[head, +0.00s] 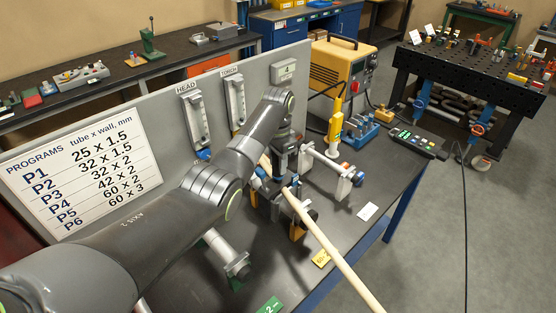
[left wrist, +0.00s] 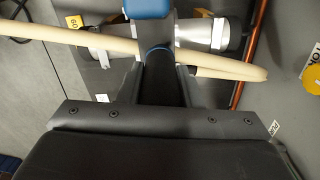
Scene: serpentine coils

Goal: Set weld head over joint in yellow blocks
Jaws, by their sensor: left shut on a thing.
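My left gripper (head: 276,184) points down over the bench and is shut on a dark part with blue pieces, which looks like the weld head (head: 262,185). A beige hose (head: 325,243) runs from there to the lower right. In the left wrist view the fingers (left wrist: 165,65) stand at the hose (left wrist: 110,43), with a blue piece (left wrist: 148,8) just beyond. A silver tube (left wrist: 205,33) lies behind the hose. A yellow block (head: 297,232) shows partly below the gripper. The joint is hidden, and I cannot tell whether the head touches the tube. My right gripper is out of view.
Another tube on stands (head: 328,163) is right of the gripper. A silver tube part (head: 228,256) lies left. The grey panel (head: 150,105) rises behind, with HEAD and TORCH holders. A yellow welder (head: 340,66) and a control pendant (head: 415,142) stand right.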

